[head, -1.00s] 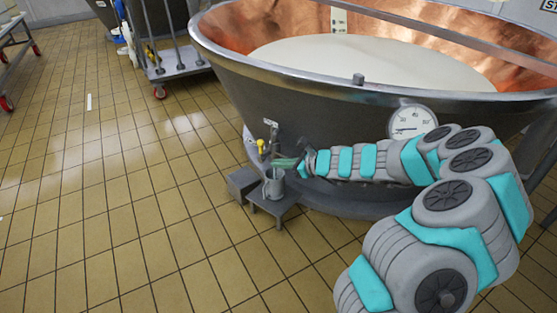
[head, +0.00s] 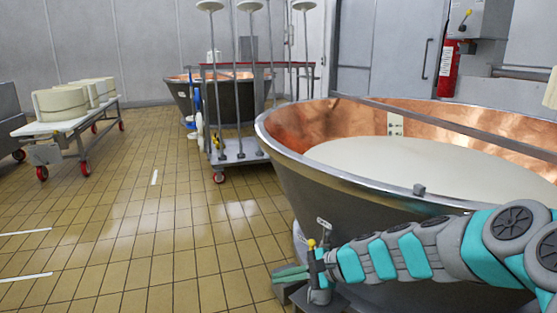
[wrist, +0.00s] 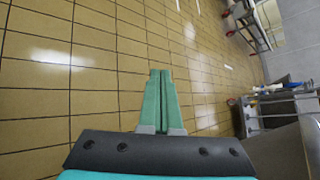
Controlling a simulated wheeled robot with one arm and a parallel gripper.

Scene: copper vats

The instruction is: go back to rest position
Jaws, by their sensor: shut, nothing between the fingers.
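My gripper (head: 291,274) is low in the head view, at the left end of my grey and turquoise arm, in front of the near copper vat (head: 292,165). In the wrist view my gripper (wrist: 160,75) shows its two green fingers side by side and shut, with nothing between them and tiled floor beyond. The vat holds a white liquid (head: 430,165). A yellow-topped valve (head: 311,244) on the vat's front is just above the gripper. A small step (head: 330,299) at the vat's foot is mostly hidden by the arm and gripper.
A wheeled rack with upright poles (head: 240,153) stands left of the vat, before a second vat (head: 180,98). A wheeled table (head: 70,124) with white moulds is at the far left. A red fire extinguisher (head: 447,70) hangs at the back. The tiled floor (head: 130,225) at left is clear.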

